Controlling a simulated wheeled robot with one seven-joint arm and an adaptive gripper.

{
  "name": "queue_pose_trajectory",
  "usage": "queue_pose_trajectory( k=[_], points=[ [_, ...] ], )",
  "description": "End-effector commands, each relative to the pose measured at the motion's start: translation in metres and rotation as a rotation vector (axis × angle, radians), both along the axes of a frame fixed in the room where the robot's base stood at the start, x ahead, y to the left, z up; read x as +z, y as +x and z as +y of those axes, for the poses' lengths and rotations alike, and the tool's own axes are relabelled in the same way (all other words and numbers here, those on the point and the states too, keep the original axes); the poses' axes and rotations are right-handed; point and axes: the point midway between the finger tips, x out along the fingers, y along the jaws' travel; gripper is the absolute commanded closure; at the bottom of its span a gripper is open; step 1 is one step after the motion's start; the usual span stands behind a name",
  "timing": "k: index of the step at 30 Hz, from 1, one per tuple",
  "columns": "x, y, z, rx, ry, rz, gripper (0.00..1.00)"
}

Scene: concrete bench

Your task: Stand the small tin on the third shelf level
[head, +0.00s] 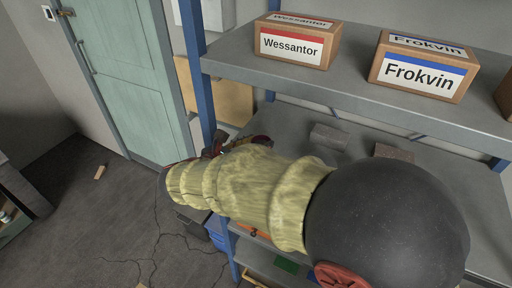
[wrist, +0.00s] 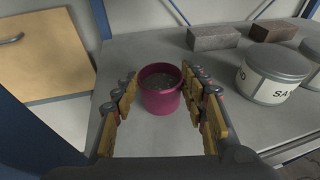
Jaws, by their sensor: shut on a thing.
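The small tin (wrist: 160,98) is a magenta, open-topped round can with grey contents. In the wrist view it sits upright between the yellow-padded fingers of my gripper (wrist: 162,88), which is shut on it. The tin is over a grey shelf board (wrist: 150,135), and I cannot tell whether its base touches. In the head view, my arm hides most of my gripper (head: 236,143); a dark red patch beside the fingers may be the tin. The same board (head: 360,140) shows there, below the shelf with boxes.
A grey block (wrist: 214,37), a brown block (wrist: 273,30) and a large lidded, labelled tin (wrist: 275,75) stand to the right on this board. The upper shelf (head: 300,80) carries a Wessantor box (head: 298,42) and a Frokvin box (head: 418,70). A blue post (head: 196,70) stands at left.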

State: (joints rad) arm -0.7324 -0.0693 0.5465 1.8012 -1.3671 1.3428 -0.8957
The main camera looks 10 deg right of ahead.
Motion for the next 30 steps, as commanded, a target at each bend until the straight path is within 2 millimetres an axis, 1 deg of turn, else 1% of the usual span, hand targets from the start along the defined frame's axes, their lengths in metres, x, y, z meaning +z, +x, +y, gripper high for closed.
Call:
queue_pose_trajectory(
  k=[11,12,21,30],
  points=[
    [-0.0034,0.0000,0.0000,0.001,0.000,-0.002,0.87],
    [-0.0045,0.0000,0.0000,0.000,0.000,-0.001,0.56],
    [-0.0041,-0.0002,0.0000,0.000,0.000,-0.001,0.39],
    [-0.0032,-0.0001,0.0000,0.000,0.001,-0.002,0.38]
  ],
)
